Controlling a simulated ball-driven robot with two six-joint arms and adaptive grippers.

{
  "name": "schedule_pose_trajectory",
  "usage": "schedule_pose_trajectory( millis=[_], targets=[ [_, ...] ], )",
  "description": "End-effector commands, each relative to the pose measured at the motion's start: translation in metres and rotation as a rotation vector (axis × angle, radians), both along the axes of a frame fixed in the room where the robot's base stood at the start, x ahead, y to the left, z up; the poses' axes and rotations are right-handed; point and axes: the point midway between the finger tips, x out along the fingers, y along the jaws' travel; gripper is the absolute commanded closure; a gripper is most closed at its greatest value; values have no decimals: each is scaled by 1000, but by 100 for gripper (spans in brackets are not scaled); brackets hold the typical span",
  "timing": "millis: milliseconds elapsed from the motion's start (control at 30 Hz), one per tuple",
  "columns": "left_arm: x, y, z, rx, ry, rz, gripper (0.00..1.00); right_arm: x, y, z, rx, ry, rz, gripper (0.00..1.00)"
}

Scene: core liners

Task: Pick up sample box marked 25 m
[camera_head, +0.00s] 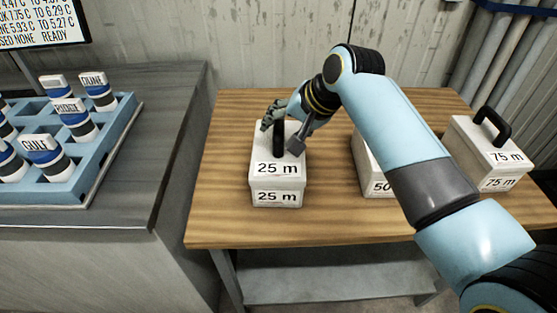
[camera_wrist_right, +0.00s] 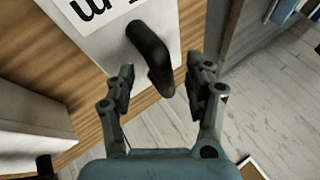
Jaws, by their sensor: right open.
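The white sample box marked 25 m (camera_head: 276,182) stands at the left of the wooden table, with a black handle (camera_head: 279,138) on top. My right gripper (camera_head: 282,134) is over the box top, its fingers to either side of the handle in the head view. In the right wrist view the handle (camera_wrist_right: 150,58) points toward the gap between the open fingers of my right gripper (camera_wrist_right: 160,92). The fingers are apart and hold nothing. The box (camera_wrist_right: 90,30) shows in part there. My left gripper is out of view.
The box marked 50 (camera_head: 375,170) stands to the right, partly hidden by my right arm. The box marked 75 m (camera_head: 485,152) is farther right. A blue rack (camera_head: 75,190) with labelled cups stands on the grey counter (camera_head: 170,110) at left. The table front (camera_head: 330,225) is clear.

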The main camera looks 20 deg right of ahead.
Motion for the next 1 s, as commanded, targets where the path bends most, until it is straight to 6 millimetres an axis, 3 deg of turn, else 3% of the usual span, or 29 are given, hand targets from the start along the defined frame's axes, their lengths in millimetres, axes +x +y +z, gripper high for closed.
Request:
schedule_pose_trajectory(
  millis=[67, 467, 1000],
  targets=[
    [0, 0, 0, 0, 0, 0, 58, 0, 0, 0, 0, 0, 0, 47],
    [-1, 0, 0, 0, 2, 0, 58, -1, 0, 0, -1, 2, 0, 99],
    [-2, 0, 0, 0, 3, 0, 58, 0, -1, 1, 0, 0, 0, 100]
  ],
)
